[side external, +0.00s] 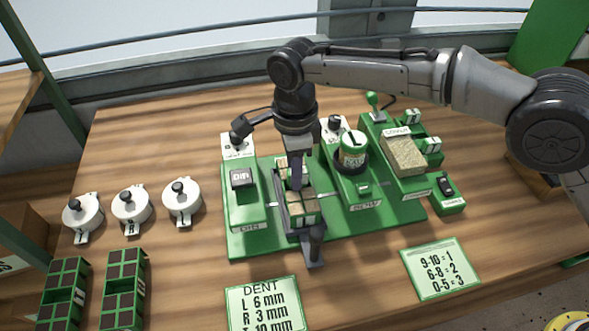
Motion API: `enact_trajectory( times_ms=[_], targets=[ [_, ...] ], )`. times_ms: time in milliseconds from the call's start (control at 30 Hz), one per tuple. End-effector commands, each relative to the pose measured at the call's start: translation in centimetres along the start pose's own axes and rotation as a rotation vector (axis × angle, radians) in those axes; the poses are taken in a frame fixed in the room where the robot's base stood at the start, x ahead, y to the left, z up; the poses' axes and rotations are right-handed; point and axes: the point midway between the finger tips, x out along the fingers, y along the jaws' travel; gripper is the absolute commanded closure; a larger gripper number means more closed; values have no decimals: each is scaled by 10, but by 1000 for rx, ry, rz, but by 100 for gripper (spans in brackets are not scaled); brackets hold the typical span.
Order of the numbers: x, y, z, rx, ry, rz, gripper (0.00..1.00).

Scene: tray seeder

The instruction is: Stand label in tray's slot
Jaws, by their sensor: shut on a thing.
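The tray (304,221) is a small green one with tan-filled cells, sitting in a dark carriage on the green seeder base. My gripper (297,187) points down over the tray's rear half. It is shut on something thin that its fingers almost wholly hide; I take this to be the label. I cannot tell whether the label touches the tray or stands in the slot, and the slot itself cannot be made out.
A tan-filled bin (403,155) lies farther right. Three white lidded discs (131,206) and dark-celled trays (122,290) are at left. Printed cards (441,268) lie in front.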

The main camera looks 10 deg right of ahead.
Motion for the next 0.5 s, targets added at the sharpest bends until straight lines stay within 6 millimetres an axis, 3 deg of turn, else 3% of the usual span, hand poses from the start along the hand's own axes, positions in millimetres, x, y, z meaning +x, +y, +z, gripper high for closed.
enact_trajectory(
  times_ms=[267, 300, 433, 500],
  targets=[
    [0, 0, 1, 0, -1, -1, 100],
    [0, 0, 1, 0, -1, -1, 69],
    [0, 0, 1, 0, 0, 0, 46],
    [0, 0, 1, 0, 0, 0, 42]
  ],
)
